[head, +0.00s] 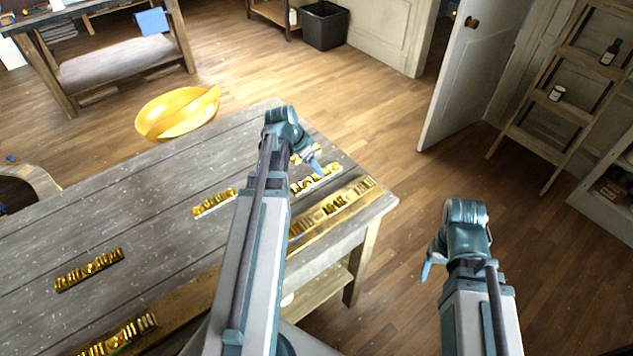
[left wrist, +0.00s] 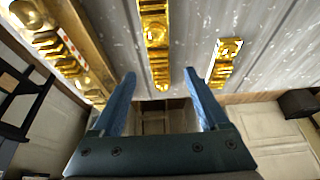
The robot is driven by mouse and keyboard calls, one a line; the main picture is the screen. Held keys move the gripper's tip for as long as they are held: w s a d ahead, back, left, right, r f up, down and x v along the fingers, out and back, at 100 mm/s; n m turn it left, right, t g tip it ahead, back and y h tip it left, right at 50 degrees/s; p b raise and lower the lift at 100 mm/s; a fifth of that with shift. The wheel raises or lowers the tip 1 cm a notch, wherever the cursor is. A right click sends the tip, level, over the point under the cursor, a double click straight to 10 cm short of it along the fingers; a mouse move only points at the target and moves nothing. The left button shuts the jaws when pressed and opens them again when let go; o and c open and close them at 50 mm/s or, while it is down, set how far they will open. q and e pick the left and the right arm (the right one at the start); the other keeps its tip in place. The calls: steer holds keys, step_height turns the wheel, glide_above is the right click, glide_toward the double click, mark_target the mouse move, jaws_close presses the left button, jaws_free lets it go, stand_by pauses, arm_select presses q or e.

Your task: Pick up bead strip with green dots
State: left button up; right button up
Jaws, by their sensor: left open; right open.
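Several gold bead strips lie on the grey wooden table (head: 150,215); I cannot make out green dots on any. In the head view one strip (head: 316,181) is beside my left gripper (head: 312,162), another (head: 214,203) is left of my left arm, and another (head: 90,269) is farther left. In the left wrist view my left gripper (left wrist: 159,76) is open and empty. One strip (left wrist: 155,45) shows between its fingers, and another (left wrist: 223,62) to the right. My right gripper (head: 428,270) is off the table's right side, over the floor; its fingers are only partly visible.
Ornate gold strips (head: 345,208) lie along the table's front edge, partly hidden by my left arm. A ladder shelf (head: 560,100) and a black bin (head: 325,25) stand beyond; the floor right of the table is clear.

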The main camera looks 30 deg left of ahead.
mark_target(316, 177)
arm_select(q)
steer(key=b+x, duration=0.5)
steer(key=shift+w+f, duration=0.1)
steer(key=shift+f, duration=0.05)
steer(key=shift+d, duration=0.1)
jaws_close()
stand_by(0.4)
